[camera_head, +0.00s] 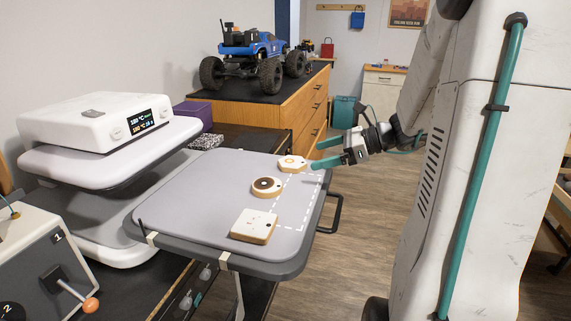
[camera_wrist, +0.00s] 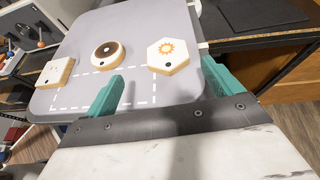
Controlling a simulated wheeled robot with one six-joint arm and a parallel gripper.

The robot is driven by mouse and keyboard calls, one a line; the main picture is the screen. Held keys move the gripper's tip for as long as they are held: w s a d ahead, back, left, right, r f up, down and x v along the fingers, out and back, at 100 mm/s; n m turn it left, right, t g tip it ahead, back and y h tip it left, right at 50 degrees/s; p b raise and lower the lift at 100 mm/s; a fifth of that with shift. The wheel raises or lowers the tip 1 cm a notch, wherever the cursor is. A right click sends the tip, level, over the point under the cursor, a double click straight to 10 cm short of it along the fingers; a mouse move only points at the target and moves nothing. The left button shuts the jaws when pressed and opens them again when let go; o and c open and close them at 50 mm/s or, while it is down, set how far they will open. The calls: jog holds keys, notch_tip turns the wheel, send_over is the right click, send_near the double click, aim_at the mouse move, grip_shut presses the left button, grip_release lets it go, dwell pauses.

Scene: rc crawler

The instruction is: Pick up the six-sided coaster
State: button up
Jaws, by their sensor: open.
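The six-sided coaster (camera_head: 292,163) lies flat at the far right of the grey tray table (camera_head: 185,190). It is white on top with an orange sun mark and a wood-coloured edge; it also shows in the wrist view (camera_wrist: 168,55). My gripper (camera_head: 326,153) is open and empty just right of this coaster, apart from it in the head view. In the wrist view its teal fingers (camera_wrist: 160,92) point toward the tray, with the coaster ahead of and between their tips. Nothing hides the coaster.
A round coaster (camera_head: 267,187) with a dark centre and a square coaster (camera_head: 254,226) lie nearer on the same table, inside or by a dashed white outline. A heat press (camera_head: 105,120) stands left. A wooden cabinet (camera_head: 290,100) holds a blue crawler (camera_head: 250,45) behind.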

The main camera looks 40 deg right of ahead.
aim_at(293, 161)
jog(key=shift+w+d+f, duration=0.1)
jog(key=shift+w+f, duration=0.1)
jog(key=shift+w, duration=0.1)
jog(key=x, duration=0.7)
jog(key=shift+w+d+f, duration=0.1)
jog(key=shift+w+d, duration=0.15)
jog(key=shift+c, duration=0.3)
jog(key=c, duration=1)
